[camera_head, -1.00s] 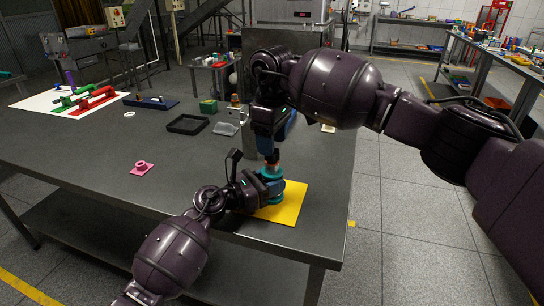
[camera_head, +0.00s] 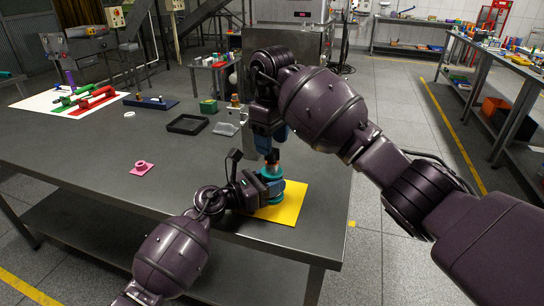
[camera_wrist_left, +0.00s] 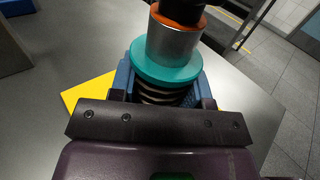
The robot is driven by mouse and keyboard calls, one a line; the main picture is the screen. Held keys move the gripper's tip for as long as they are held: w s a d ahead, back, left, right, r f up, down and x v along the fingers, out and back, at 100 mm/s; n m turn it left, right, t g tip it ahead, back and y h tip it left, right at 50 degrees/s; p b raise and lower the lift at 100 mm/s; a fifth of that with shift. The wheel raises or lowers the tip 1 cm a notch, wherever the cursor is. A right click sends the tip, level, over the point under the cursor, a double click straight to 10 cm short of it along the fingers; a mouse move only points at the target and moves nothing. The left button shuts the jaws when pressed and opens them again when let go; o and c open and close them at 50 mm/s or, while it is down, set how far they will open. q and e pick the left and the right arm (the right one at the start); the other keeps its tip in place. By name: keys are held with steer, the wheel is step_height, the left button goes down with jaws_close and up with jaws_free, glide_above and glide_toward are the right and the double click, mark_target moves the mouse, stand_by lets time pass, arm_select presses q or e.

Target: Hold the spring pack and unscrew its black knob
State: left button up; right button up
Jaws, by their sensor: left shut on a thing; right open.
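The spring pack stands upright over the yellow mat (camera_head: 291,207). Its teal plate (camera_head: 272,171) shows in the head view. In the left wrist view, the spring pack (camera_wrist_left: 168,70) has a teal flange, a silver cylinder and an orange ring, with coils below. My left gripper (camera_head: 268,186) is shut on its lower part from the left. A black part (camera_wrist_left: 184,8) above the orange ring is cut off by the frame; I take it for the black knob. My right gripper (camera_head: 271,152) points down from above, open, close around the top of the pack and partly hiding it.
The pack is near the right front corner of the grey table (camera_head: 90,150). A pink flanged piece (camera_head: 142,168) lies to the left. A black tray (camera_head: 187,124) and a green block (camera_head: 208,106) lie farther back. The front left of the table is clear.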

mark_target(272, 160)
steer(key=shift+f, duration=0.15)
steer(key=shift+f, duration=1.35)
steer(key=shift+c, duration=0.2)
steer(key=c, duration=0.8)
steer(key=shift+o, duration=0.2)
steer(key=n, duration=0.4)
steer(key=shift+n, duration=1.4)
steer(key=shift+n, duration=0.4)
steer(key=n, duration=0.6)
